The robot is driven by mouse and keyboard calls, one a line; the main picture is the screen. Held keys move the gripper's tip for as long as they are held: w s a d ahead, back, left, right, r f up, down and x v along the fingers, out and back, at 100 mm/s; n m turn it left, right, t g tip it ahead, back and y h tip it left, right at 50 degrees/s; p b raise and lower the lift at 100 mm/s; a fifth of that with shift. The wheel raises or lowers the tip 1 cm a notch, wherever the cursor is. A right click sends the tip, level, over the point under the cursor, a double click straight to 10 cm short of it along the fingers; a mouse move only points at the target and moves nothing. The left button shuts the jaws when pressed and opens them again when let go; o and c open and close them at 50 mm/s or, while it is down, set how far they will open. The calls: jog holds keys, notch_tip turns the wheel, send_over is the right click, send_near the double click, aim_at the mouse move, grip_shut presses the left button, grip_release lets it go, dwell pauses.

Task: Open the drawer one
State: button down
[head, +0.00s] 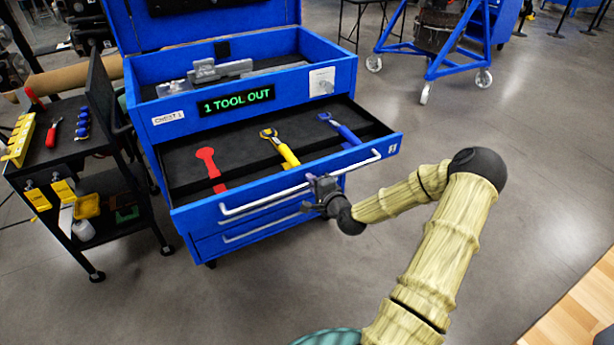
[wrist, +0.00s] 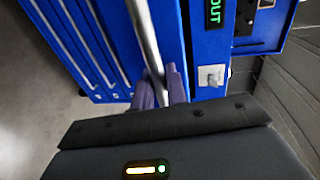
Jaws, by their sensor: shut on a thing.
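The blue tool chest (head: 325,60) stands at the upper middle of the head view. Its top drawer, marked 1 (head: 190,218), is pulled out toward me. Inside it lie a yellow wrench (head: 283,150), a blue wrench (head: 342,130) and a red wrench shape (head: 208,166) on dark lining. A long silver handle (head: 265,202) runs along the drawer front. My gripper (head: 318,192) is at this handle, right of its middle. In the wrist view the purple fingers (wrist: 162,90) are shut around the silver handle bar (wrist: 147,40).
A lower drawer handle (head: 255,232) is below. A dark cart (head: 68,150) with tools stands close on the left. A blue wheeled stand (head: 440,65) is at the back right. The grey floor right of the chest is clear. A wooden edge (head: 585,310) is at lower right.

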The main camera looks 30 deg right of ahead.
jog(key=shift+s, duration=0.75)
jog(key=shift+w, duration=0.1)
jog(key=c, duration=1.5)
grip_release()
jog(key=s+r+p, duration=0.3)
jog(key=s+p, duration=0.4)
jog(key=s, duration=1)
jog(key=shift+d+r, duration=0.2)
jog(key=shift+d, duration=0.1)
